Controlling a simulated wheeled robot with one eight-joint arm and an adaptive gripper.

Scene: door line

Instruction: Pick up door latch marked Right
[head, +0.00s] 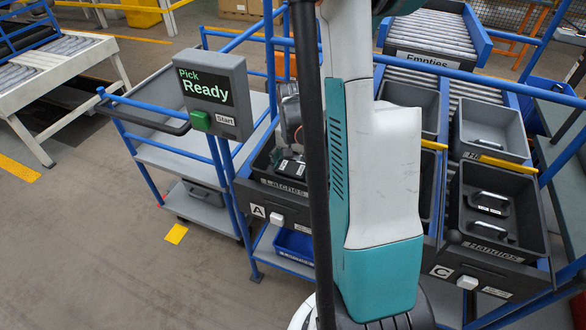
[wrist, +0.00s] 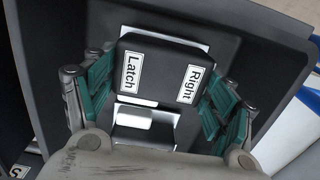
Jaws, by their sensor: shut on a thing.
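The door latch marked Right (wrist: 158,68) is a dark block with white labels reading "Latch" and "Right", seen in the wrist view. My gripper (wrist: 155,100) has its green-padded fingers on both sides of the latch and is shut on it. The latch is over the inside of a dark bin (wrist: 255,55); I cannot tell whether it touches the floor. In the head view my gripper (head: 291,125) is at the Latches bin (head: 285,186), partly hidden behind my arm. Dark latches with white labels (head: 291,167) show in that bin.
The Handles bin (head: 490,248) at station C holds dark handles, with another bin (head: 490,130) behind it. A Pick Ready screen with a green Start button (head: 201,121) stands to the left. A grey cart (head: 180,160) stands beneath the screen. The floor at lower left is clear.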

